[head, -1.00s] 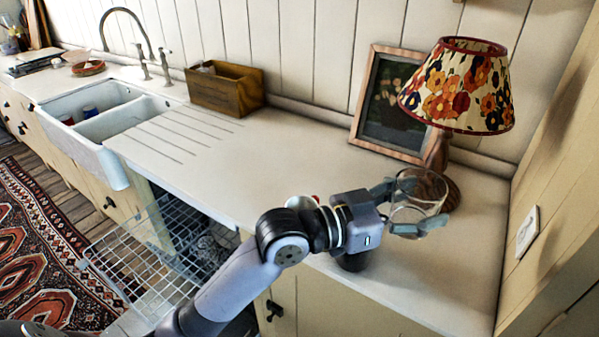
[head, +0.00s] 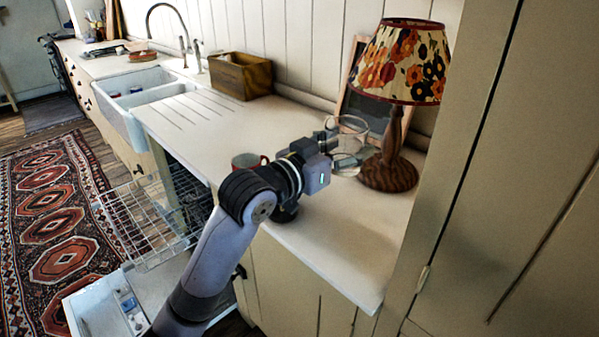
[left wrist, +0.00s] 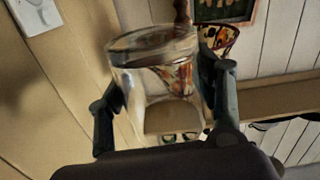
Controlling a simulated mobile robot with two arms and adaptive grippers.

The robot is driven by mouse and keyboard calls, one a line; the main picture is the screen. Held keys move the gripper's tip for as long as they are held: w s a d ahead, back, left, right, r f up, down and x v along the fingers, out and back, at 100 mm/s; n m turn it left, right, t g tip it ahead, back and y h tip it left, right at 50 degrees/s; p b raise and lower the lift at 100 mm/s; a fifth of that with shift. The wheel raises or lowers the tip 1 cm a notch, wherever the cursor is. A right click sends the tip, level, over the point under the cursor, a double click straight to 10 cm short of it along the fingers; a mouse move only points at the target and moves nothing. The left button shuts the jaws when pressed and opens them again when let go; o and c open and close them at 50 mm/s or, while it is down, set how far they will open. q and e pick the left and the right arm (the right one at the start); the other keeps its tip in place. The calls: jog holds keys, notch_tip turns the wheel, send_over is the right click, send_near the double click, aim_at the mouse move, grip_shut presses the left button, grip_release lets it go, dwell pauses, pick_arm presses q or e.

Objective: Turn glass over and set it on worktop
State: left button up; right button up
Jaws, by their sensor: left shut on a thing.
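The clear glass (head: 350,127) is between the fingers of my left gripper (head: 343,148) at the right end of the worktop (head: 345,235). The gripper is shut on its sides. In the left wrist view the glass (left wrist: 155,75) fills the space between the two dark fingers (left wrist: 165,105), and the lamp shade's pattern shows through it. Its axis looks close to vertical. I cannot tell for sure which end is the open one, or whether it touches the worktop. My right gripper is not in view.
The lamp (head: 392,140) with a flowered shade stands close behind and right of the glass. A picture frame (head: 375,108) leans behind. A red-rimmed mug (head: 249,161) is left of my wrist. A wooden box (head: 240,76) sits farther back. A pulled-out wire rack (head: 150,220) is below.

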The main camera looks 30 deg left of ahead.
pick_arm(q)
notch_tip(320, 180, down, 14)
jog(key=shift+a+b, duration=0.15)
jog(key=shift+b, duration=0.45)
jog(key=shift+f, duration=2.4)
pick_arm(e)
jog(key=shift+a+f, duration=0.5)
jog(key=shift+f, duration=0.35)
pick_arm(q)
jog(key=shift+f+b, duration=0.2)
jog(key=shift+b, duration=0.1)
jog(key=o, duration=1.4)
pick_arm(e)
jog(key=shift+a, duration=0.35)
